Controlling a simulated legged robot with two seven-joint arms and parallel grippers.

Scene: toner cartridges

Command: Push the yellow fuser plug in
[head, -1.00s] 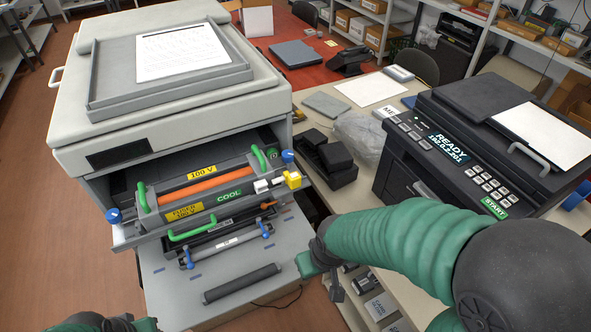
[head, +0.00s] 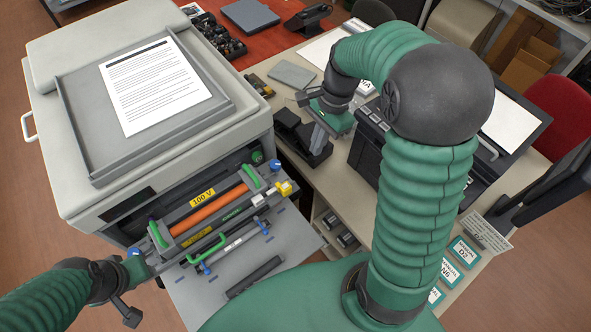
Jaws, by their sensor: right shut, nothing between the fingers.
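The yellow fuser plug (head: 286,188) is at the right end of the fuser unit (head: 213,212), next to a white connector (head: 259,200). I cannot tell how deep the plug sits. The fuser unit has an orange roller, green handles and blue knobs, and lies at the open front of the large printer (head: 193,165). My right gripper (head: 318,143) is shut and empty, up and right of the plug, apart from it, over the black items on the bench. My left gripper (head: 140,275) is by the fuser's left end; its fingers are unclear.
A dark roller (head: 254,277) lies on the printer's lowered grey shelf (head: 205,300). A smaller dark printer (head: 366,165) stands on the bench at right, partly behind my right arm. A black block (head: 303,140) lies between the two printers.

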